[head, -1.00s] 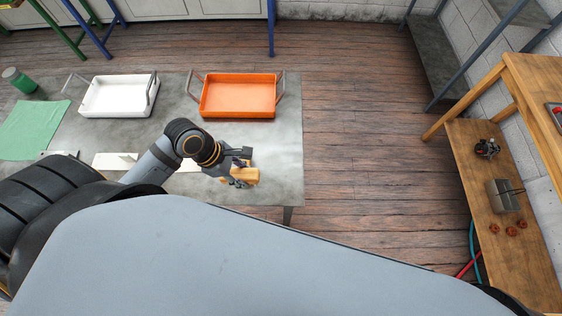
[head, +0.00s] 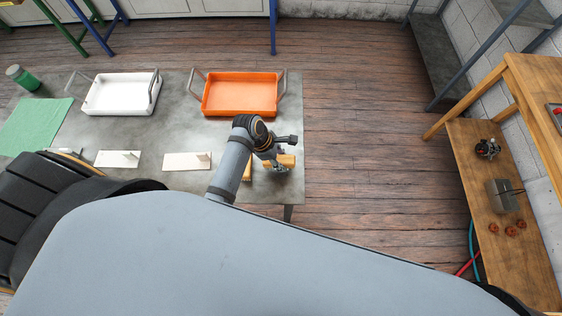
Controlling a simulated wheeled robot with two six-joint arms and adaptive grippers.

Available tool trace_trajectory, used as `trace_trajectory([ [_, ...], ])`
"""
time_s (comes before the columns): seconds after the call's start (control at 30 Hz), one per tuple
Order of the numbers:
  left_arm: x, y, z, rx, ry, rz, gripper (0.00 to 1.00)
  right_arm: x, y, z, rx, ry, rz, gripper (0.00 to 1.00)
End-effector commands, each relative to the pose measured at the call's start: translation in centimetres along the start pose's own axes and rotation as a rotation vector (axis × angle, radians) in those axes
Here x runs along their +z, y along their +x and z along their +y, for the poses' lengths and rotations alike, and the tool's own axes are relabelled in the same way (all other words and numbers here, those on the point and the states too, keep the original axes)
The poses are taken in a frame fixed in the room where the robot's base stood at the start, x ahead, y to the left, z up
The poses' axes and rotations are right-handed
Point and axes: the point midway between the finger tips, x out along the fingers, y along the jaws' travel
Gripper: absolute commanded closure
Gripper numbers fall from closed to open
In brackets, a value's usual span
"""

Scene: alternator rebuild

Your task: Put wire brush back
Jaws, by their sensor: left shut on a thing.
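My left gripper (head: 279,158) is over the front right part of the grey table (head: 222,140), near its right edge. It is shut on a small wooden-coloured piece, which looks like the wire brush (head: 289,160). The fingers and wrist hide part of it, and I cannot tell whether it touches the table. Another tan wooden piece (head: 248,172) shows just right of my left forearm, mostly hidden behind it. My right gripper is not in view.
An orange tray (head: 240,94) and a white tray (head: 121,94) stand at the table's back. Two white stands (head: 118,158) (head: 187,161) are left of my forearm. A green cloth (head: 35,126) and a green jar (head: 22,77) are at far left. A wooden bench (head: 503,180) stands right.

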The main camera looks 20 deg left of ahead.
Motion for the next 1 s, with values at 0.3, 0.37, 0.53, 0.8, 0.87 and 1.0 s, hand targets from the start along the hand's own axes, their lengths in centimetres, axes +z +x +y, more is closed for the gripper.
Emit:
trace_trajectory([
  [0.3, -1.1, 2.9, 0.1, -0.001, 0.0, -0.002, 0.86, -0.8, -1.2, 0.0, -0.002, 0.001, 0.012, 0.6],
  [0.37, -1.1, 2.9, 0.0, 0.0, 0.0, -0.002, 0.86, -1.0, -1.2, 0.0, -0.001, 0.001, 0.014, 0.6],
  [0.53, -1.1, 2.9, 0.0, -0.001, -0.001, -0.001, 0.53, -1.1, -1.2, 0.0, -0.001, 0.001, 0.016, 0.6],
  [0.8, -1.1, 2.9, 0.0, -0.001, -0.001, -0.001, 0.38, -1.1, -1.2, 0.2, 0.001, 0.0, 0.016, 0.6],
  [0.87, -1.1, 2.9, 0.0, -0.001, -0.001, -0.001, 0.38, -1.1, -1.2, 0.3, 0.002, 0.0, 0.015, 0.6],
  [1.0, -1.2, 2.4, 0.1, 0.002, -0.001, -0.001, 0.38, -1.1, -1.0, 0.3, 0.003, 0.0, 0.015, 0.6],
])
